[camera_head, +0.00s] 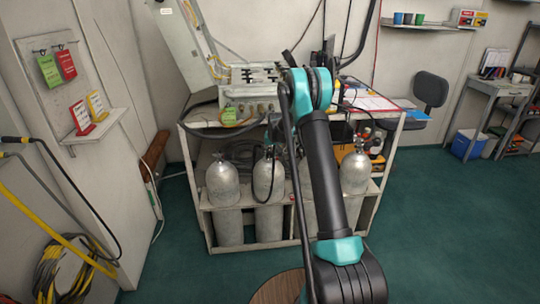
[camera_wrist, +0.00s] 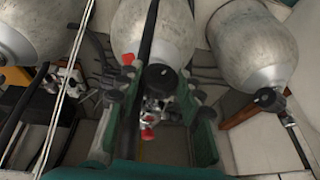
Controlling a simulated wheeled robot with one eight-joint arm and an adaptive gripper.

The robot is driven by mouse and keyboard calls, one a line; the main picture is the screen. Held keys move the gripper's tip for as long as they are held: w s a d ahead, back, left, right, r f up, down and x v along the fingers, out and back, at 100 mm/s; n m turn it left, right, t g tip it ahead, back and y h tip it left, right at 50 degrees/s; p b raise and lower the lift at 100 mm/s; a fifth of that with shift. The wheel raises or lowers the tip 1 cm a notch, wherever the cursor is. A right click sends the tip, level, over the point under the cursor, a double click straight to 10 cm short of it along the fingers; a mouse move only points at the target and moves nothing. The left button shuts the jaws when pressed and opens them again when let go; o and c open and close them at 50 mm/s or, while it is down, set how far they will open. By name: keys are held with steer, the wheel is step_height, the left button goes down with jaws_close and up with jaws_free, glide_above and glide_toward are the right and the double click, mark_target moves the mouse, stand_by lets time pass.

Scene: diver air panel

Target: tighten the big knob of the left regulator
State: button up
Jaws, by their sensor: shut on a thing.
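In the wrist view, my gripper (camera_wrist: 155,86) has its green fingers on either side of a round black knob (camera_wrist: 160,77), in front of a grey cylinder (camera_wrist: 150,30). The fingers are shut on this knob. Silvery regulator parts (camera_wrist: 158,105) show between the fingers, with a small red knob (camera_wrist: 147,133) and another red part (camera_wrist: 128,59) near the left finger. In the head view, my arm covers most of the regulator area, and the grip itself cannot be made out there.
Grey cylinders (camera_head: 222,183) stand in a white rack (camera_head: 203,205) under the bench. Another cylinder (camera_wrist: 252,42) with a black valve knob (camera_wrist: 268,98) is close on the right in the wrist view. A thin dark hose (camera_wrist: 20,110) runs at the left. The green floor (camera_head: 450,230) is open at right.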

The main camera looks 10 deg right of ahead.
steer(key=y, duration=0.2)
steer(key=m+y, duration=0.1)
steer(key=y, duration=0.1)
steer(key=shift+d+f+y, duration=0.1)
steer(key=shift+d+y, duration=0.2)
steer(key=shift+d, duration=0.1)
steer(key=y, duration=0.2)
steer(key=m+y, duration=0.1)
steer(key=y, duration=0.1)
steer(key=shift+d+f+t+y, duration=0.1)
steer(key=shift+f+t+y, duration=0.1)
steer(key=shift+t+y, duration=0.2)
steer(key=shift+y, duration=0.3)
steer(key=o, duration=1.1)
steer(key=shift+o, duration=0.2)
steer(key=v, duration=1.2)
steer(key=shift+s, duration=0.1)
